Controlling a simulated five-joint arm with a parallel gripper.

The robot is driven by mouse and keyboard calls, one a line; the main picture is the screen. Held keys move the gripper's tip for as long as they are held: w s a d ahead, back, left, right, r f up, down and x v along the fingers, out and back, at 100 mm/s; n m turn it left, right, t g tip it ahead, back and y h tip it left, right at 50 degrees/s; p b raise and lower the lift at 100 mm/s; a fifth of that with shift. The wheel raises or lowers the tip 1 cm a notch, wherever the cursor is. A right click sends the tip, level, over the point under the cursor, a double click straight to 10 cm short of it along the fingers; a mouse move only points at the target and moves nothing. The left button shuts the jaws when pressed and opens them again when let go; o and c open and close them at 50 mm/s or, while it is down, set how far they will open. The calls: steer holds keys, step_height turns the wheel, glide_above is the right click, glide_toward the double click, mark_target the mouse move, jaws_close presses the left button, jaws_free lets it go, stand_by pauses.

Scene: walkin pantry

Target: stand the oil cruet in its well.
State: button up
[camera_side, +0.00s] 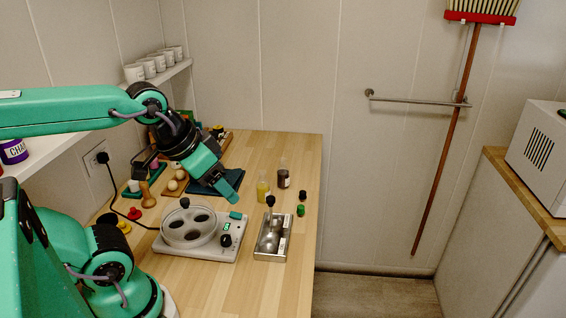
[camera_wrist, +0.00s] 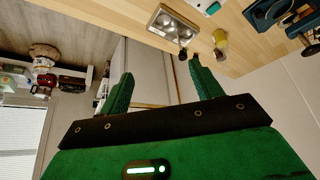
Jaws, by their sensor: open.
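The oil cruet, a small clear bottle with yellow oil (camera_side: 263,190), stands upright on the wooden counter behind the metal caddy. In the wrist view the yellow cruet (camera_wrist: 221,40) is near the top, beside the caddy. The metal caddy (camera_side: 258,252) has round wells and a black knob at its back end; it also shows in the wrist view (camera_wrist: 157,28). No bottle shows in the wells that I can see. My gripper (camera_side: 230,190) is open and empty, above the counter to the left of the cruet. Its two green fingers (camera_wrist: 160,85) are spread apart in the wrist view.
A dark-filled bottle (camera_side: 284,178) stands just behind the cruet. A black cap (camera_side: 302,196) and a green cap (camera_side: 301,210) are to its right. A white appliance with a round lid (camera_side: 160,244) is left of the caddy. The front right counter is clear.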

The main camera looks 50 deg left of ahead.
steer(key=m+g, duration=0.4)
steer(key=g, duration=0.2)
glide_above(262, 178)
steer(key=f, duration=1.2)
steer(key=shift+w+a, duration=0.15)
steer(key=shift+a, duration=0.05)
steer(key=shift+w+a+f+m, duration=0.1)
steer(key=shift+a+f+m, duration=0.15)
steer(key=shift+f+m, duration=0.05)
steer(key=shift+f, duration=0.1)
steer(key=shift+f, duration=1.2)
steer(key=shift+f, duration=0.15)
